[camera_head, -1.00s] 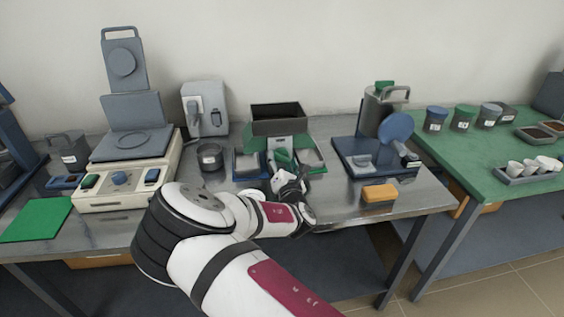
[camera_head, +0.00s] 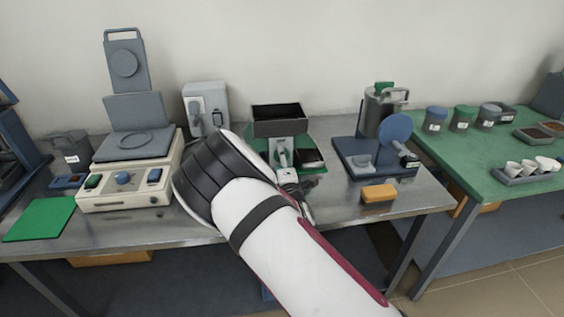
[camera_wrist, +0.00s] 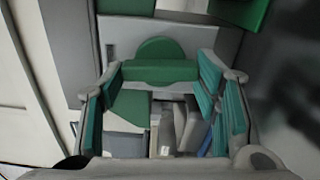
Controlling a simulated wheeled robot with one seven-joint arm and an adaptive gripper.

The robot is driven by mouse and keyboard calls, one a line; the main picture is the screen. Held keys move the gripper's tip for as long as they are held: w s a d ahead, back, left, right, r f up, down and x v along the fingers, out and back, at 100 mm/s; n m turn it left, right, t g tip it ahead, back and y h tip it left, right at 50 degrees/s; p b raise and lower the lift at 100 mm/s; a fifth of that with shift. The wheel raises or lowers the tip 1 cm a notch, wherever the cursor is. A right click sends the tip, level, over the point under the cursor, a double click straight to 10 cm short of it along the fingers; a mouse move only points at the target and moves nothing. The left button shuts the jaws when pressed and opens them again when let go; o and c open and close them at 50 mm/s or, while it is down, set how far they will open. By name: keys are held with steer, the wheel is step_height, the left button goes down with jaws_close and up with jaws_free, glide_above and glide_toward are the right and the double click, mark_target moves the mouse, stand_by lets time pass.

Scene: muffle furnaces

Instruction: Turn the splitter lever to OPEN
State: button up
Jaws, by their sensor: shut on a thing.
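The splitter's dark hopper (camera_head: 278,127) stands at the middle of the steel bench, above a grey front and a green base. In the wrist view, the green lever (camera_wrist: 160,71) lies crosswise in front of a green round hub, between the teal finger pads. My gripper (camera_wrist: 160,88) is shut on the lever. In the head view my gripper (camera_head: 288,178) is in front of the splitter, largely hidden by my arm. A light grey upright piece (camera_head: 281,152) shows on the splitter's front. The lever's marking cannot be read.
A receiving pan (camera_head: 308,160) with a dark inside sits at the splitter's right; the left side is hidden by my arm. A cream balance-like device (camera_head: 128,190) stands left. A blue stand (camera_head: 385,165) and an orange block (camera_head: 379,194) are right.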

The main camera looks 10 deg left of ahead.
steer(key=shift+m, duration=0.6)
steer(key=o, duration=1.1)
steer(key=shift+o, duration=0.2)
steer(key=shift+s, duration=0.1)
steer(key=v, duration=1.2)
